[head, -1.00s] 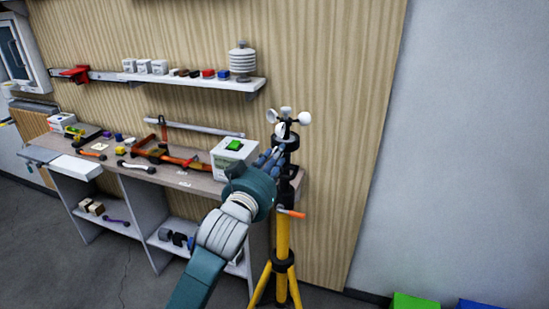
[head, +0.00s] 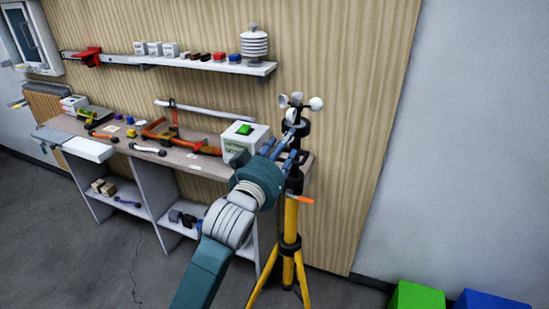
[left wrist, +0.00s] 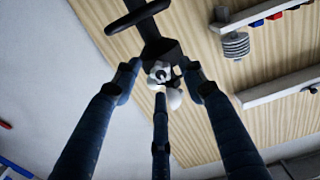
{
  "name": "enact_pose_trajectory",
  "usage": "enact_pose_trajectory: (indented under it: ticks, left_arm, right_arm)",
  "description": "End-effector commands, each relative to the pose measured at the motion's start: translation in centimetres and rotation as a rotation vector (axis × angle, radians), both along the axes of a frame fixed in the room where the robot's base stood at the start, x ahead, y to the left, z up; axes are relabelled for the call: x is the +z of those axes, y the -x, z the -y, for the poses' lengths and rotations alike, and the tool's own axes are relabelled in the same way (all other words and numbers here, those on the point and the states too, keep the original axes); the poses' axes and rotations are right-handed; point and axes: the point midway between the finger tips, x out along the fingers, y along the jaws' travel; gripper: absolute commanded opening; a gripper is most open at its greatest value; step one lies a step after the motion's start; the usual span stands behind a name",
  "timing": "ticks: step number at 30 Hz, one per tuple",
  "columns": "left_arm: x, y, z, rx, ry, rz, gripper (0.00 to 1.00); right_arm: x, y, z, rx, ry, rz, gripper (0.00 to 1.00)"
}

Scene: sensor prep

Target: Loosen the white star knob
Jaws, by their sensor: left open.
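The white star knob (left wrist: 159,71) shows in the left wrist view, on a black fitting (left wrist: 157,49) of the mast. I cannot make it out in the head view, where my left gripper covers that part. My left gripper (head: 283,146) is open, with blue fingers pointing at the top of the yellow and black tripod (head: 290,222). In the left wrist view its fingers (left wrist: 159,82) are spread around the line to the knob. I cannot tell whether any finger touches it. My right gripper is not in view.
An anemometer with white cups (head: 316,103) tops the mast, close to my fingers. An orange handle (head: 300,199) sticks out below. A workbench (head: 205,167) with tools and a white box (head: 240,145) is left. Green (head: 416,296) and blue (head: 490,301) boxes stand lower right.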

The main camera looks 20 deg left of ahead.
Motion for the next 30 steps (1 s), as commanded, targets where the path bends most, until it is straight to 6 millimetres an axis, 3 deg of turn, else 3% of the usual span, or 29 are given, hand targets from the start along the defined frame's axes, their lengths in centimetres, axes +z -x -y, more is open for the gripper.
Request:
enact_pose_trajectory:
  ticks: [9, 15, 30]
  left_arm:
    - [-0.2, 6.8, -0.2, 0.000, -0.001, -0.004, 0.42]
    - [-0.2, 9.6, -0.3, 0.000, 0.000, -0.004, 0.42]
    - [-0.1, 10.5, -0.4, 0.001, 0.000, -0.002, 0.42]
  right_arm:
    - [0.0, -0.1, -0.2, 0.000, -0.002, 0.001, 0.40]
    - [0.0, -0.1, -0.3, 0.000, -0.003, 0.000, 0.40]
    - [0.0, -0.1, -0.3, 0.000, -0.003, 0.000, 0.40]
